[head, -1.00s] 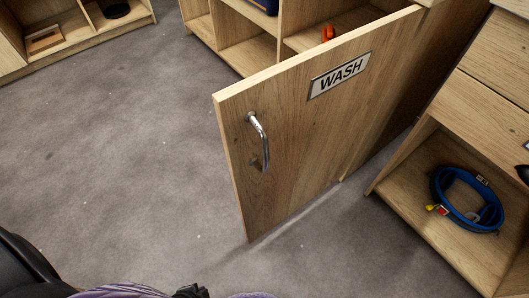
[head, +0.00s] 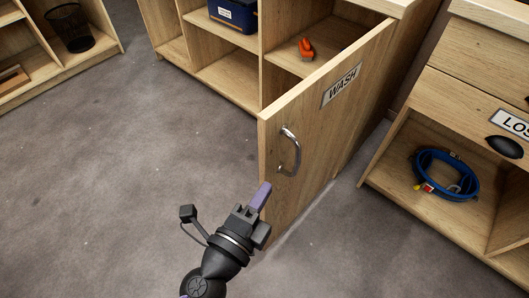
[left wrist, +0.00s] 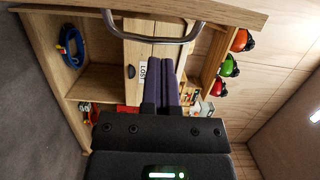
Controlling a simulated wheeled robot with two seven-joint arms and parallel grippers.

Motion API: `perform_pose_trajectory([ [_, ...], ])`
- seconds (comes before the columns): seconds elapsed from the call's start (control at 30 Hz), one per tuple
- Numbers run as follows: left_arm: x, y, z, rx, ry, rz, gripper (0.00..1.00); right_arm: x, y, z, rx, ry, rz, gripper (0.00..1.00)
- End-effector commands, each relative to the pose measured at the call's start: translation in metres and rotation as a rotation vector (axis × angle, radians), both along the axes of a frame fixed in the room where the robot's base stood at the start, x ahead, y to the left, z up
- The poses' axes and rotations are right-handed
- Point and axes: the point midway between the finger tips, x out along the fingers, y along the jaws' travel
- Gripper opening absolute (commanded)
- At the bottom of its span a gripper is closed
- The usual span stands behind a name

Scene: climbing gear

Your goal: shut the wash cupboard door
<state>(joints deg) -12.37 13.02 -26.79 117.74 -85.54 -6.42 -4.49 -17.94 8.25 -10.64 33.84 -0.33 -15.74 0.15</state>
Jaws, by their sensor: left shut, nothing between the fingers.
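The wash cupboard door (head: 325,130) stands wide open, with a WASH label (head: 343,89) and a silver bar handle (head: 290,152) near its free edge. My left gripper (head: 262,192) is shut and empty, its purple fingers just below the handle by the free edge of the door. In the left wrist view the shut fingers (left wrist: 166,72) point toward the handle (left wrist: 155,40), which crosses in front of their tips. I cannot tell whether they touch the door. My right gripper is not in view.
The open cupboard holds an orange item (head: 306,48) on a shelf and a blue box (head: 233,15) in the bay to its left. At right, a drawer unit (head: 470,90) has a blue coiled item (head: 445,175) in its lower bay. The grey floor at left is clear.

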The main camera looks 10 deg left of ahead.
Motion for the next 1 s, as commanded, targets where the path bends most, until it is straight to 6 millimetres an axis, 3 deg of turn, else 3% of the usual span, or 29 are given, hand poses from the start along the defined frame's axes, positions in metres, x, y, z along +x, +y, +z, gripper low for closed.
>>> perform_pose_trajectory([
  [0.27,0.044,-0.019,0.005,0.002,-0.008,0.0,0.0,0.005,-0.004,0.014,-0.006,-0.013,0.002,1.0],
  [0.5,0.08,-0.034,0.001,0.002,-0.004,0.001,0.0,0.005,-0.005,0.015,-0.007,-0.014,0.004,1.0],
  [1.0,0.09,-0.038,0.0,0.001,-0.002,0.0,0.0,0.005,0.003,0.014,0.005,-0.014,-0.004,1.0],
])
